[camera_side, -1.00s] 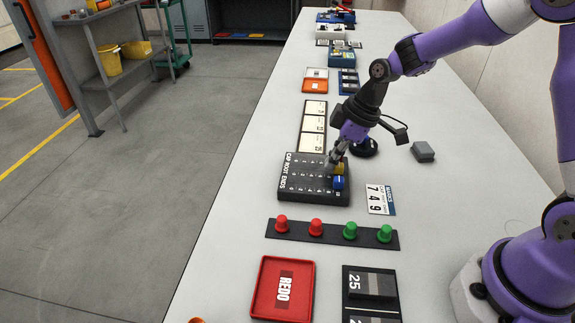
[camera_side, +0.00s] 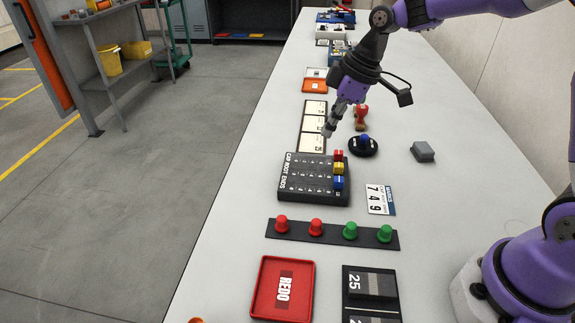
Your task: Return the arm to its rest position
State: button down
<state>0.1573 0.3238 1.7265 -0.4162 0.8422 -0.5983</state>
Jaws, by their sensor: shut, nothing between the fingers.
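My gripper (camera_side: 329,131) is shut and empty. It hangs in the air above the far part of a dark board (camera_side: 300,178) marked "CAP ROOT ENDS", near the white cards, and touches nothing that I can see. A red, a yellow and a blue block (camera_side: 338,172) stand in a column along the board's right edge. My purple and dark arm reaches in from the upper right.
A black round base with a blue knob (camera_side: 363,145) and a red-brown stamp-like piece (camera_side: 361,118) stand right of my gripper. A grey block (camera_side: 422,152) lies farther right. Nearer are a strip with red and green knobs (camera_side: 333,234) and a red REDO tray (camera_side: 283,289).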

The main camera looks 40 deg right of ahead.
jog(key=shift+v, duration=0.95)
